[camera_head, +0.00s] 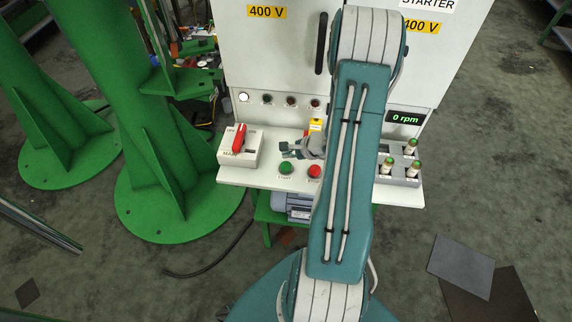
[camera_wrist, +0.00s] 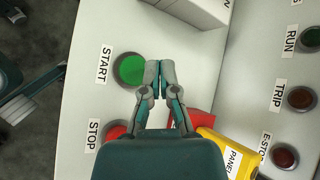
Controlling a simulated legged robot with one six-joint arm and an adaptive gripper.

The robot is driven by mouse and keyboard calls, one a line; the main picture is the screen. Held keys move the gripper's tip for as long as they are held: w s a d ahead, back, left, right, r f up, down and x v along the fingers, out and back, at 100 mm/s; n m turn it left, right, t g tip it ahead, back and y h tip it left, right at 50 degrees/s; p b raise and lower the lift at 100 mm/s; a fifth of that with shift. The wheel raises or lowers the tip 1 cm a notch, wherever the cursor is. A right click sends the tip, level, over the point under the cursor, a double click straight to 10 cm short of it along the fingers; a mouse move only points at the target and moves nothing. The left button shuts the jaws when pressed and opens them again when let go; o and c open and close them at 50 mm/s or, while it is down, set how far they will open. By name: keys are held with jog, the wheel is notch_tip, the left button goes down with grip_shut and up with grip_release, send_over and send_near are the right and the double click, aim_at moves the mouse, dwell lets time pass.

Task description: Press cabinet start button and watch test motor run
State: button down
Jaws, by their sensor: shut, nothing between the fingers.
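The green START button (camera_head: 286,168) sits on the white ledge of the cabinet (camera_head: 270,50). In the wrist view the START button (camera_wrist: 130,68) is just left of my fingertips. My gripper (camera_head: 285,151) is shut and empty above the ledge, and its closed fingertips show in the wrist view (camera_wrist: 160,70). I cannot tell its exact height over the ledge. The red STOP button (camera_head: 315,170) is right of START; in the wrist view it is partly hidden by my gripper. The display (camera_head: 405,118) reads 0 rpm. The grey-blue motor (camera_head: 299,205) is under the ledge, partly hidden.
A red rotary switch (camera_head: 239,138) stands left on the ledge. A yellow PANEL tag (camera_head: 316,124) stands behind my gripper. The RUN (camera_wrist: 310,38) and TRIP (camera_wrist: 301,98) lamps look dark; a white lamp (camera_head: 243,97) is bright. A grey block with plugs (camera_head: 402,165) is at right.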

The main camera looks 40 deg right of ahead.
aim_at(285, 164)
jog(key=shift+f, duration=1.45)
jog(key=shift+f, duration=0.15)
jog(key=shift+f, duration=0.15)
dwell(0.3)
jog(key=shift+f, duration=0.9)
dwell(1.1)
jog(key=shift+r, duration=1.3)
jog(key=shift+r, duration=0.1)
jog(key=shift+r, duration=2.45)
